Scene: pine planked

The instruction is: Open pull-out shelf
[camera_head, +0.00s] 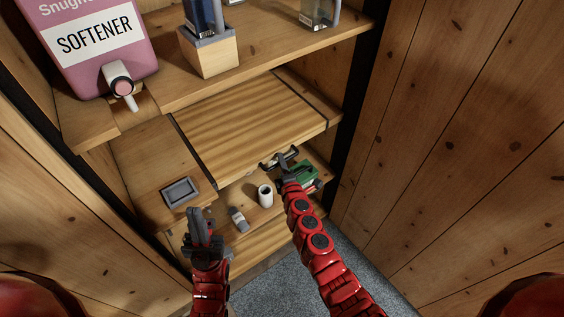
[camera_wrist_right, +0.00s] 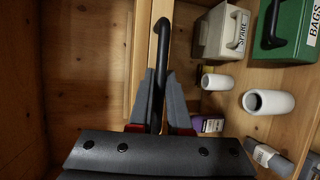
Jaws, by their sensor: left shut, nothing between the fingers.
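The pull-out shelf (camera_head: 250,118) is a striped wooden board between dark side rails, in the middle of the cabinet. A dark bar handle (camera_head: 267,163) is on its front edge; the handle also shows in the right wrist view (camera_wrist_right: 162,50). My right gripper (camera_head: 284,166) is at the handle. In the right wrist view, the right gripper's fingers (camera_wrist_right: 162,100) stand apart on either side of the bar, with a gap visible at the right finger. My left gripper (camera_head: 197,214) is shut and empty, in front of the lower left shelves, away from the handle.
A pink softener container (camera_head: 95,40) and a wooden box (camera_head: 208,52) stand on the upper shelf. A grey tray (camera_head: 180,192) lies at left. Below are a white cup (camera_head: 265,195), a grey item (camera_head: 239,219) and a green box (camera_wrist_right: 284,30). Plank walls close both sides.

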